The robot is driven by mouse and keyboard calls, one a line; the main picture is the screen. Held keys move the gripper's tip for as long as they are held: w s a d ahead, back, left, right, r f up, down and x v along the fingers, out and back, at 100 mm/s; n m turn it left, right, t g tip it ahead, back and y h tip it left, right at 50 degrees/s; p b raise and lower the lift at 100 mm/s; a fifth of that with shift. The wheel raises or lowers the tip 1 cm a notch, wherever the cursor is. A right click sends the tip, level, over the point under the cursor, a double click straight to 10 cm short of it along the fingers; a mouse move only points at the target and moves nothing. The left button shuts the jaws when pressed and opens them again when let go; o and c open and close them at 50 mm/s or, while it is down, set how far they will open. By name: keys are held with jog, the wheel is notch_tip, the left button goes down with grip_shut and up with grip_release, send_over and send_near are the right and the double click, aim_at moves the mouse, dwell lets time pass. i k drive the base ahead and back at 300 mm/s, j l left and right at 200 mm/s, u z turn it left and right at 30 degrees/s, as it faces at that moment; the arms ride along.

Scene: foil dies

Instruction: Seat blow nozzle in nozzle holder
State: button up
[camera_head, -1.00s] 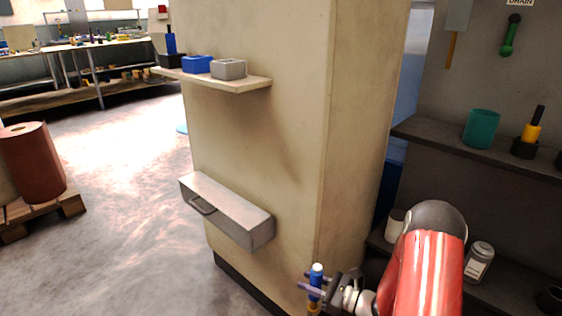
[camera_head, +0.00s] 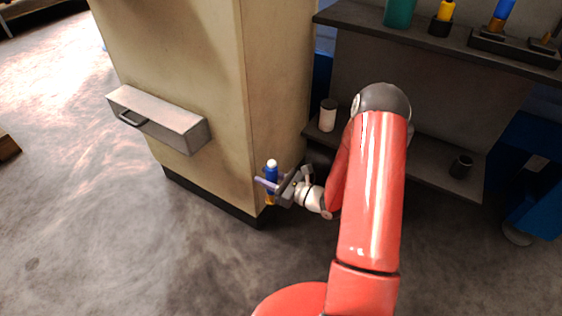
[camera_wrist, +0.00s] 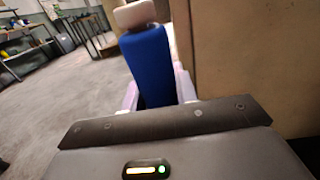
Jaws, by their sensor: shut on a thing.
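The blow nozzle (camera_head: 271,172), taken to be the blue piece with a white top and an orange lower end, is held upright by my gripper (camera_head: 267,184). The fingers are shut on its blue body, beside the pillar's lower corner. In the wrist view the blue nozzle (camera_wrist: 148,65) leans slightly, with its pale cap up, between the two pale fingers (camera_wrist: 157,92). A dark holder block (camera_head: 490,42) with a blue and orange piece in it stands on the upper right shelf. A black cup (camera_head: 440,27) holds a yellow piece there. I cannot tell which is the nozzle holder.
A beige pillar (camera_head: 190,50) stands close left of my gripper, with a grey drawer box (camera_head: 160,118) on it. Dark shelves hold a teal cup (camera_head: 399,12), a white jar (camera_head: 327,115) and a dark cup (camera_head: 460,166). Open floor (camera_head: 90,230) lies left.

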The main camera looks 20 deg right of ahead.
aim_at(458, 173)
jog(key=i+j, duration=0.1)
jog(key=j, duration=0.15)
jog(key=z, duration=1.75)
